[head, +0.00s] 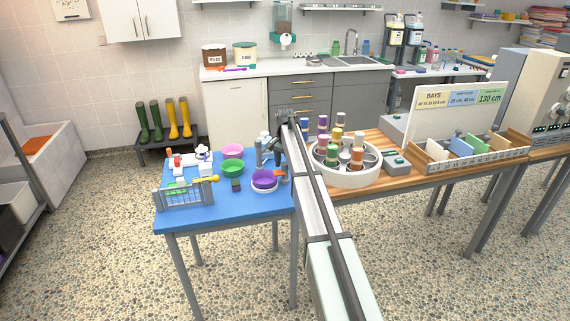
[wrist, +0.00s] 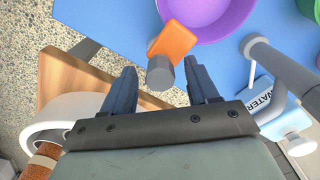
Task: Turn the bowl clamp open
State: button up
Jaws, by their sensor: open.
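The bowl clamp shows in the wrist view as an orange lever (wrist: 174,39) beside a grey cylindrical post (wrist: 160,74). It lies close to the rim of a purple bowl (wrist: 212,18). In the head view the purple bowl (head: 264,177) sits at the right side of the blue table, with a bit of orange beside it, partly hidden by my arm. My gripper (wrist: 160,68) is open, its two dark fingers on either side of the grey post in the picture. I cannot tell whether they touch it.
The blue table (head: 225,219) also holds a green bowl (head: 233,170), a pink bowl (head: 232,150) and a small grey fence (head: 184,196). A grey pipe (wrist: 284,66) and a water-labelled part stand right of my gripper. A round white carousel (head: 345,177) stands right of my arm.

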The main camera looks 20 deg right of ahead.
jog(key=c, duration=1)
jog(key=shift+c, duration=0.2)
jog(key=shift+n, duration=0.3)
jog(key=n, duration=0.8)
jog(key=shift+n, duration=0.4)
jog(key=n, duration=0.4)
jog(key=shift+n, duration=2.2)
